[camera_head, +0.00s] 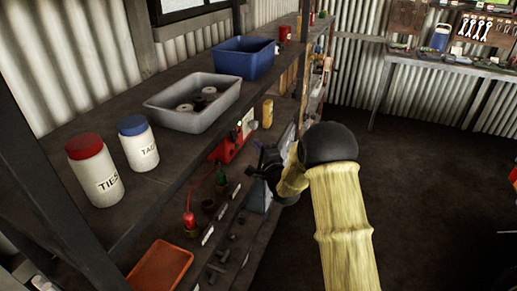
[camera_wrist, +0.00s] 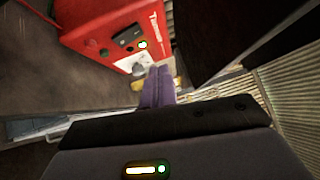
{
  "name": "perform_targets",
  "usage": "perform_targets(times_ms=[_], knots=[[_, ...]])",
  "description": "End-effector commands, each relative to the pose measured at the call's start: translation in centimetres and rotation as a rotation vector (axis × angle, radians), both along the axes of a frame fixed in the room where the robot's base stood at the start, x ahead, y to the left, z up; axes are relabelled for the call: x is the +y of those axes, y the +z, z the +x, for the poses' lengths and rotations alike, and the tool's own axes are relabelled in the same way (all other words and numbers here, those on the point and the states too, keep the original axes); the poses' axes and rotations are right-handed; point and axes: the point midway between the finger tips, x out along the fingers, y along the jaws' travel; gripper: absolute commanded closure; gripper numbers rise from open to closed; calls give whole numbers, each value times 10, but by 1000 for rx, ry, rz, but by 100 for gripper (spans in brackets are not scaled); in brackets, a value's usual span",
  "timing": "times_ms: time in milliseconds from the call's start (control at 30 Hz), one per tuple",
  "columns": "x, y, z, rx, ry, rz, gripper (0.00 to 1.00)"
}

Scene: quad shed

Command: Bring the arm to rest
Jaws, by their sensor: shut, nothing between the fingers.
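My arm (camera_head: 340,215), in a pale yellow sleeve with a black joint, reaches in from the lower right of the head view. It bends back toward the shelving, and its far end is partly hidden behind the joint. In the wrist view my gripper (camera_wrist: 157,75) shows as two purple-grey fingers pressed together, with nothing between them. The fingers point toward a red machine (camera_wrist: 115,30) with white lettering. I cannot tell whether they touch it.
The upper shelf (camera_head: 120,225) holds a red-lidded jar (camera_head: 95,172), a blue-lidded jar (camera_head: 138,143), a grey tray (camera_head: 160,113) and a blue bin (camera_head: 243,58). A red tray (camera_head: 160,268) sits lower. The dark floor (camera_head: 430,200) at right is open; a workbench (camera_head: 450,67) stands behind.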

Motion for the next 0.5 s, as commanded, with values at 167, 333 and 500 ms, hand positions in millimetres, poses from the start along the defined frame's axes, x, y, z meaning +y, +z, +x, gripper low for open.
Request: perform_targets(times_ms=[167,333,500], knots=[[-1,0,0,0,-1,0,100],[-3,1,-1,5,-7,-17,100],[-17,6,-9,57,-52,-187,100]])
